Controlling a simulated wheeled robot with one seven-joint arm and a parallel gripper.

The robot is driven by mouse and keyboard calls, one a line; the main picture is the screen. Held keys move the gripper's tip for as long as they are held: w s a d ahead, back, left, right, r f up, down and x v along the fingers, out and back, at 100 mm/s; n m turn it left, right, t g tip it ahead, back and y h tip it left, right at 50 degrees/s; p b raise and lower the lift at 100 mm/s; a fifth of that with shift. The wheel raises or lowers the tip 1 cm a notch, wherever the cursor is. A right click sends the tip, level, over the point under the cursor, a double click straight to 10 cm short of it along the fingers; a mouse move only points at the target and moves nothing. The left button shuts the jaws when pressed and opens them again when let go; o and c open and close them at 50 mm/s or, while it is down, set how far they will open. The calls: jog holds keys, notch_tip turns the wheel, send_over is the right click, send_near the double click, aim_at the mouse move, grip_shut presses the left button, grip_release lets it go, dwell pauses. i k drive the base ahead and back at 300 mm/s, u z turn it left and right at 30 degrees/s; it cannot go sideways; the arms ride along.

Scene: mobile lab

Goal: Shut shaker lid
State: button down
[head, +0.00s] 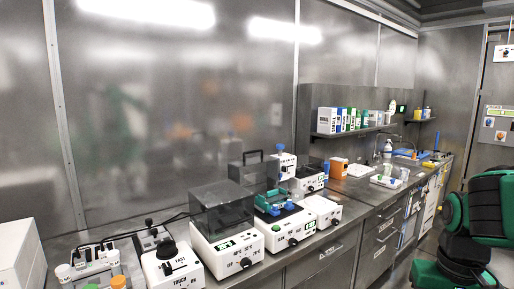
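A white shaker-like machine (284,230) stands on the bench at the middle of the head view, with a black knob and a small display on its front. A green rack and blue pieces (276,203) sit uncovered on its top. A smoky clear panel (243,172) with a dark handle stands up behind it and looks like its raised lid; the hinge is hidden. To its left, another white machine (228,252) has a smoky clear cover (221,206) down over its top. I cannot tell for sure which one is the shaker. My gripper is not in view.
A small white machine (172,268) with a black top and a tube rack (88,268) stand at the front left. More white devices (321,208) stand to the right. The aisle floor is mostly hidden.

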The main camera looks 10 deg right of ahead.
aim_at(233, 172)
jog(key=u, duration=0.05)
jog(key=i, duration=1.45)
jog(key=u, duration=0.05)
